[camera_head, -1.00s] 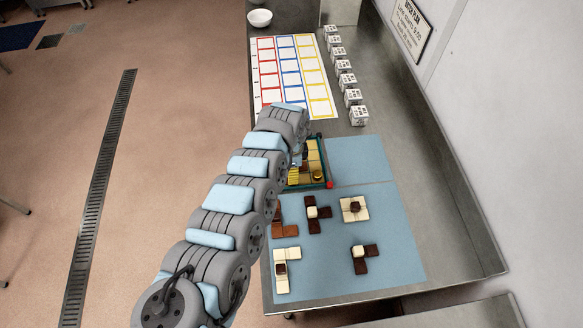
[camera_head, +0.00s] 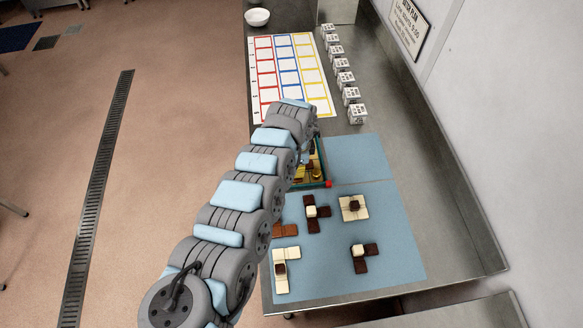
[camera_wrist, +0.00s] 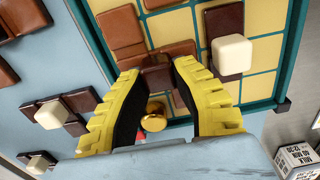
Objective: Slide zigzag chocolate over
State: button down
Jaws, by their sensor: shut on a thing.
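A brown zigzag chocolate (camera_wrist: 123,30) lies over the yellow cells of a teal-rimmed tray (camera_wrist: 93,40). My gripper (camera_wrist: 157,72), with yellow ribbed fingers, is shut on a darker block on its near part. Beside it in the tray is a dark chocolate (camera_wrist: 226,24) with a cream knob (camera_wrist: 231,54). A round gold knob (camera_wrist: 153,120) shows between the fingers, nearer the camera. In the head view the tray (camera_head: 325,170) is partly hidden by my arm, which also hides the gripper and its hold.
Several chocolate pieces lie on the blue mat (camera_head: 390,230), including a cream one with a dark knob (camera_head: 354,207). A colour-framed grid sheet (camera_head: 265,70) lies beyond the tray. White printed cubes (camera_head: 358,114) line the right side. The mat right of the tray is clear.

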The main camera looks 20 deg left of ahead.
jog(key=shift+w+d+f, duration=0.1)
jog(key=shift+w+d, duration=0.1)
jog(key=shift+d, duration=0.25)
jog(key=shift+w+d, duration=0.2)
jog(key=shift+d, duration=0.25)
jog(key=c, duration=0.9)
grip_release()
jog(key=shift+d, duration=0.1)
jog(key=shift+o, duration=0.2)
jog(key=shift+r, duration=0.3)
notch_tip(320, 180, up, 11)
jog(key=shift+r, duration=0.2)
